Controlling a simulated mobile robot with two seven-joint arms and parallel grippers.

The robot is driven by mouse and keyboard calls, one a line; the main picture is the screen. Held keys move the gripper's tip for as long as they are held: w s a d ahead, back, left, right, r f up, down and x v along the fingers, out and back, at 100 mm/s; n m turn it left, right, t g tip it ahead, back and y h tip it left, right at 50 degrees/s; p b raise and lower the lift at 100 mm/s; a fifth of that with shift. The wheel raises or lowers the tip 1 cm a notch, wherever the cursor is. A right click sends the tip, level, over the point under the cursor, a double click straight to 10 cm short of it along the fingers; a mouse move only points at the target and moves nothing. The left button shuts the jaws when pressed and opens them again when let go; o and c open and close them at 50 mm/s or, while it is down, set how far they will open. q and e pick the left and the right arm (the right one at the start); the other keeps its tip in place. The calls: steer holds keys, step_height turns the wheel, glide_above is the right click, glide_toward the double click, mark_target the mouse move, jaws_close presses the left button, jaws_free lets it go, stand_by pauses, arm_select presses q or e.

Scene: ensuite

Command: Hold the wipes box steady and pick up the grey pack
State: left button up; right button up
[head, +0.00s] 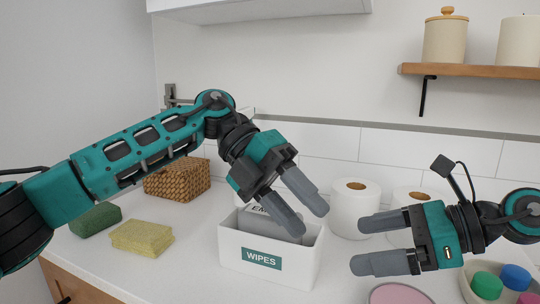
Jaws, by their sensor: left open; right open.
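The white wipes box (228,250), with a green WIPES label, stands on the counter in the lower middle. The grey pack (256,224) shows inside it, partly hidden by the box's front wall and my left gripper. My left gripper (307,221) is open and empty, its fingers pointing down and right over the box in the picture. I cannot tell how high above the pack they are. My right gripper (362,245) is open and empty to the right of the box, its fingers pointing left towards the box's right side, apart from it.
White rolls (355,190) stand behind and to the right. A wicker basket (178,180), yellow sponges (142,237) and a green sponge (96,220) lie left. A pink round thing (398,294) and a tray of coloured caps (487,285) are front right.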

mark_target(296, 252)
arm_select(q)
steer(key=w+d+r+t+h, duration=0.35)
steer(key=w+d, duration=0.25)
steer(key=w, duration=0.2)
steer(key=a+m+y, duration=0.1)
steer(key=a+y, duration=0.2)
steer(key=y, duration=0.1)
steer(key=s+a+r+m+t+y, duration=0.1)
steer(key=a+m+y, duration=0.1)
steer(key=a+y, duration=0.1)
steer(key=a+m+t+y, duration=0.1)
steer(key=a+m+y, duration=0.1)
steer(key=y, duration=0.3)
steer(key=shift+s+a+r+t, duration=0.1)
steer(key=shift+a+r+t, duration=0.1)
steer(key=shift+a, duration=0.2)
steer(key=shift+s+a+r+t, duration=0.1)
steer(key=shift+a+r, duration=0.05)
steer(key=shift+a, duration=0.2)
steer(key=shift+a+r, duration=0.15)
arm_select(e)
steer(key=shift+a, duration=0.2)
steer(key=x, duration=1.2)
steer(key=shift+w+a+f, duration=0.2)
steer(key=shift+w, duration=0.05)
